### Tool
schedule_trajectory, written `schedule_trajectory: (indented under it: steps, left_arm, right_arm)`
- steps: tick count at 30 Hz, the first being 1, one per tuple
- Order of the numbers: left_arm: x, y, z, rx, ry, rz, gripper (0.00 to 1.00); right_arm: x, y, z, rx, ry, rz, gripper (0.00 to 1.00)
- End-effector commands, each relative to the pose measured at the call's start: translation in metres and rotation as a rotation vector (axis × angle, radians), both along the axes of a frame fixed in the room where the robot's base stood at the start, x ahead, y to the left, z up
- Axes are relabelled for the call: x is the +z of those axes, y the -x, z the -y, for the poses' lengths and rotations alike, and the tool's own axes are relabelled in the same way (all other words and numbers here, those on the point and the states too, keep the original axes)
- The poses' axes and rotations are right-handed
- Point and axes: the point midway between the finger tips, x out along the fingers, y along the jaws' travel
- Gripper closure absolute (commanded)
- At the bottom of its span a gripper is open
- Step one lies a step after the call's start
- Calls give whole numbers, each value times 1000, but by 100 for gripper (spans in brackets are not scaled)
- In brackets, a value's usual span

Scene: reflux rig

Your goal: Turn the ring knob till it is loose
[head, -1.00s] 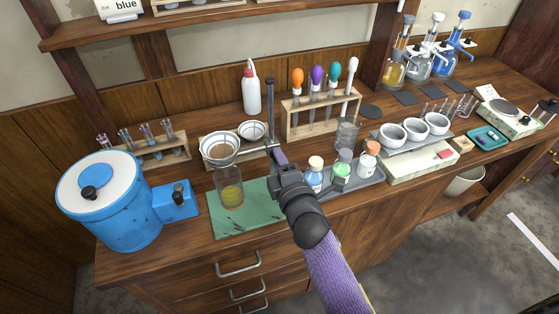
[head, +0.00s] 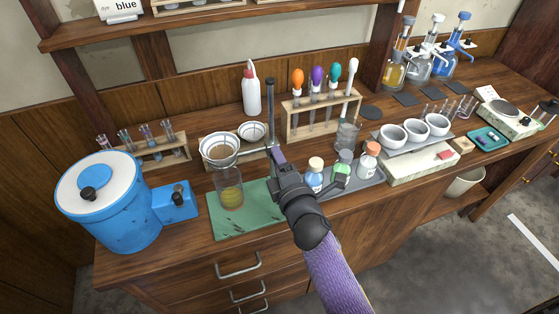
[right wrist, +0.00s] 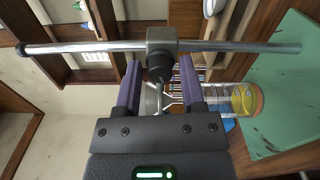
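The ring knob (right wrist: 158,73) is a small dark knob on the grey clamp block (right wrist: 161,42) of the stand's metal rod (right wrist: 90,47). The rod stands upright in the head view (head: 270,105), where the knob is hidden by my gripper. My right gripper (right wrist: 160,74) is open, with one purple finger on each side of the knob and a visible gap on both sides. It also shows in the head view (head: 274,160), close against the rod. My left gripper is not in view.
A glass vessel with yellow liquid (head: 231,195) stands under the funnel on a green mat (head: 256,217). Stoppered bottles (head: 314,176) stand close right of my gripper. A dropper rack (head: 290,122) is behind, and a blue tank (head: 120,220) stands left.

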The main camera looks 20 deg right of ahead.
Motion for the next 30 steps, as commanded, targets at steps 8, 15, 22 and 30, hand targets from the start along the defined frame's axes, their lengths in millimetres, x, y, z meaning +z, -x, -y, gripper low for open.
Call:
schedule_trajectory:
  steps: [8,15,22,30]
  left_arm:
    - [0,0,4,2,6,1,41]
    - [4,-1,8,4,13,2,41]
    - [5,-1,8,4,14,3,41]
    - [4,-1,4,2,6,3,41]
  right_arm:
    - [0,0,0,0,-1,0,33]
    - [0,27,1,0,-1,-4,33]
    - [-1,82,3,-1,-2,-4,33]
    - [0,100,3,0,0,0,33]
